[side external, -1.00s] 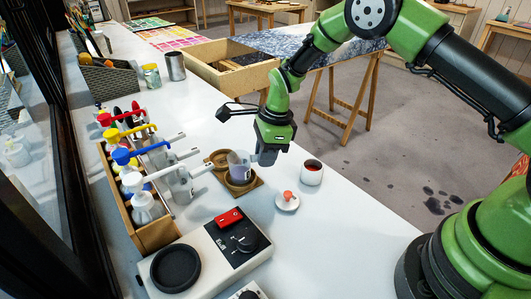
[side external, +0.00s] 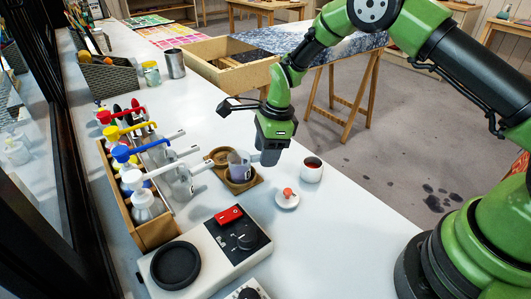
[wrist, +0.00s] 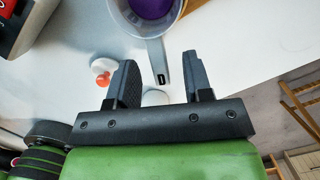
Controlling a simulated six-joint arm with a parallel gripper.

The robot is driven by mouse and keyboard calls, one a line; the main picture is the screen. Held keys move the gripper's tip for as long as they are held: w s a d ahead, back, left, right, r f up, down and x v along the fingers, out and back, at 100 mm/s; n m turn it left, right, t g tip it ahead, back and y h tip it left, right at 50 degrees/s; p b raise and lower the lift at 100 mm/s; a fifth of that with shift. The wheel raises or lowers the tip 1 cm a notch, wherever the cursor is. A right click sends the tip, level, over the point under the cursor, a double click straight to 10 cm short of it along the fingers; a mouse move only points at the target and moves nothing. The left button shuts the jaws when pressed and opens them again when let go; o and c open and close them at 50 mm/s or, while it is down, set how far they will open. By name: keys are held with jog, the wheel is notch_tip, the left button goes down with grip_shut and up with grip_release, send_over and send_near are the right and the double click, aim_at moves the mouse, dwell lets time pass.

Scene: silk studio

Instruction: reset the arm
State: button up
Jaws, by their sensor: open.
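My gripper (side external: 270,157) is open and empty above the white table. In the wrist view its two dark fingers (wrist: 160,75) are spread apart. A clear cup (side external: 238,160) with purple contents stands on a wooden stand (side external: 247,184), just left of my gripper. In the wrist view the cup (wrist: 128,24) is at the top. Its pale handle (wrist: 157,58), marked with a dark letter, points into the space between the fingers. I cannot tell whether any finger touches the handle.
A white mug (side external: 312,171) with red contents and a small white lid (side external: 287,200) with an orange knob stand nearby. A wooden rack (side external: 155,232) of pump bottles is on the left. A scale-like device (side external: 205,258) is in front. Free table lies to the right.

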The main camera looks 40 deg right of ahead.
jog(key=r, duration=0.2)
jog(key=d+r, duration=0.1)
jog(key=r, duration=0.5)
jog(key=shift+s+d+r, duration=0.25)
jog(key=shift+s+d, duration=0.05)
jog(key=shift+s, duration=0.05)
